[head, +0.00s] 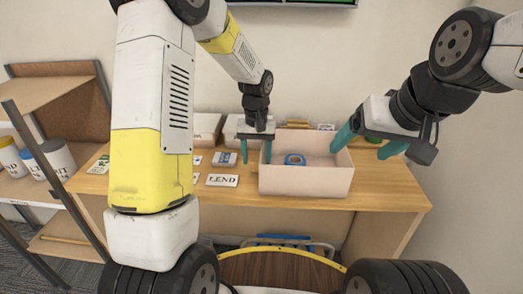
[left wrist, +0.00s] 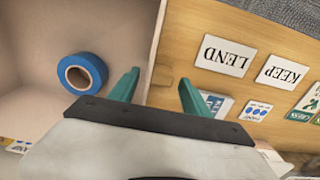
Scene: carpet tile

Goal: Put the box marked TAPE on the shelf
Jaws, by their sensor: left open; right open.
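A pale pinkish open box (head: 300,181) stands on the wooden table, with a blue tape roll (head: 295,159) inside. I see no TAPE marking on its visible faces. My left gripper (head: 256,155) is open at the box's left wall. In the left wrist view the wall's rim (left wrist: 155,40) runs between the open fingers (left wrist: 155,92); I cannot tell if either touches it. My right gripper (head: 368,146) is open at the right wall, one finger over the inside and one outside. The wooden shelf unit (head: 60,91) stands at the left, its upper board empty.
Cans (head: 58,158) stand on the shelf unit's middle board. A LEND card (head: 222,180) and other cards lie left of the box. White boxes (head: 208,128) stand behind, near the wall. A dark post of the shelf unit stands at its front.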

